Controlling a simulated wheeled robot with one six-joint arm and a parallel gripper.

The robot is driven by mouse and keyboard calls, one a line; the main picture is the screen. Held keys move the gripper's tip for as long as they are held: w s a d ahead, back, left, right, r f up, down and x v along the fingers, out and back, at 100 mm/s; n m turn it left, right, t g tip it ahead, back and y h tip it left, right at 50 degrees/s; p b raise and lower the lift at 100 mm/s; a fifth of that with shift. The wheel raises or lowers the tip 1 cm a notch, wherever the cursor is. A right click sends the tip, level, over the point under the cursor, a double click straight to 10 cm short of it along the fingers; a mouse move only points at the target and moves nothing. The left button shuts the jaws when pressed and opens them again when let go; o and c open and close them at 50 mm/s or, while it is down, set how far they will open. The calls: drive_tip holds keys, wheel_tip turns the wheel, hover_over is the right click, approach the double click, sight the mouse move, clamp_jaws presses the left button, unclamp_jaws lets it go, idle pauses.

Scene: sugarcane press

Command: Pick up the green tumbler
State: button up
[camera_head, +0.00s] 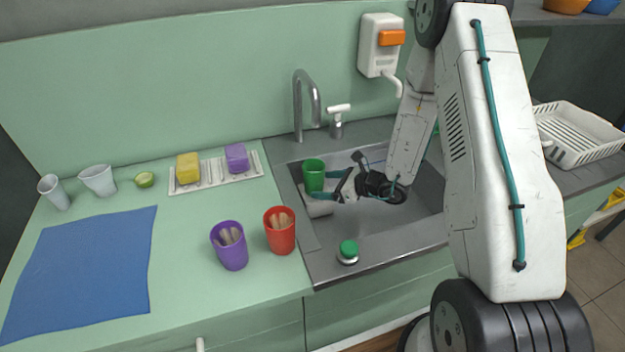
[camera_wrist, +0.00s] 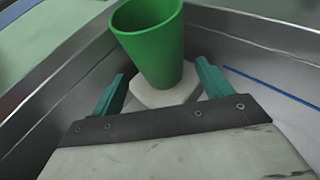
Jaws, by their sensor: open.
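The green tumbler (camera_head: 313,172) stands at the left end of the sink, beside or on a pale block (camera_head: 318,206). In the wrist view the tumbler (camera_wrist: 155,45) is just beyond my fingertips, its open rim at the top, and its base meets the pale block (camera_wrist: 163,95). My gripper (camera_head: 326,186) reaches into the sink from the right. Its two teal fingers (camera_wrist: 160,85) are open, one to each side of the tumbler's lower part.
The sink walls (camera_wrist: 60,105) are close around my gripper. A faucet (camera_head: 298,105) rises behind. A red cup (camera_head: 280,238) and a purple cup (camera_head: 230,253) with sticks stand left of the sink. A green-topped dispenser (camera_head: 348,250) is on the front rim.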

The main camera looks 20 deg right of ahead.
sight(314, 183)
drive_tip(key=x, duration=0.4)
drive_tip(key=shift+w+a+f, duration=0.1)
drive_tip(key=shift+w+a, duration=0.1)
drive_tip(key=shift+w, duration=0.15)
drive_tip(key=c, duration=1.2)
drive_tip(key=shift+c, duration=0.3)
